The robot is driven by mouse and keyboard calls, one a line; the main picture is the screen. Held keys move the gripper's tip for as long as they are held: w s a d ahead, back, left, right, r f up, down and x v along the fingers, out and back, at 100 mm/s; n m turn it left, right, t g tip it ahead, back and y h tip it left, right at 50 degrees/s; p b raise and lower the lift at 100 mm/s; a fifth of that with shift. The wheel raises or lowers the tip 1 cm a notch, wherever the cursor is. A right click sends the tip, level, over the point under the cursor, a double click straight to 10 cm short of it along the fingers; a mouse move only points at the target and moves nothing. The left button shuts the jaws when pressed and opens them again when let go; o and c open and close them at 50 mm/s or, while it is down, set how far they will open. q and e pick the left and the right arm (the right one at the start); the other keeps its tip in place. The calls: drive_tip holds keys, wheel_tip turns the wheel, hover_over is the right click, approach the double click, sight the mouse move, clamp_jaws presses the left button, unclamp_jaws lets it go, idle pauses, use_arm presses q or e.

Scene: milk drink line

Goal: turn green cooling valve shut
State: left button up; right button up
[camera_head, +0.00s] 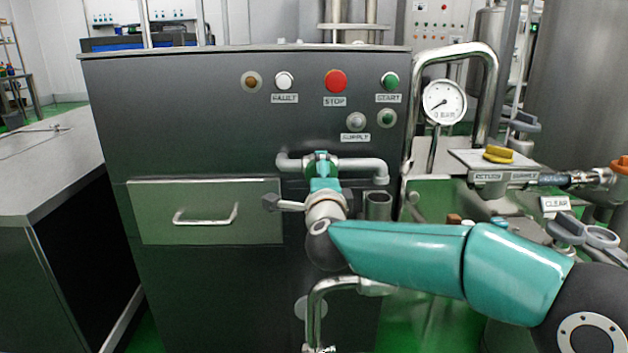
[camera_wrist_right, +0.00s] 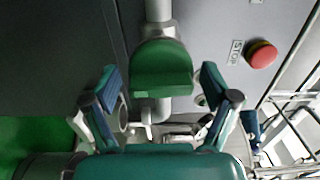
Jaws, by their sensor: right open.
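The green cooling valve (camera_head: 320,158) sits on a grey horizontal pipe on the front of the dark cabinet. In the right wrist view its green handle (camera_wrist_right: 162,68) fills the upper middle. My right gripper (camera_wrist_right: 161,92) is open, with one finger on each side of the handle and visible room between finger and handle on both sides. In the head view my right gripper (camera_head: 322,187) is right in front of the valve and hides its lower part. My left gripper is not in view.
A red stop button (camera_head: 335,81) and a green start button (camera_head: 390,81) are above the valve. A drawer (camera_head: 206,212) is at the left. A pressure gauge (camera_head: 444,102) and a yellow knob (camera_head: 498,154) are at the right. A bent metal pipe (camera_head: 320,298) is below.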

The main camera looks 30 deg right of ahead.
drive_tip(key=v, duration=1.2)
drive_tip(key=shift+w+a+f, duration=0.1)
drive_tip(key=shift+w+f, duration=0.05)
drive_tip(key=shift+f, duration=0.05)
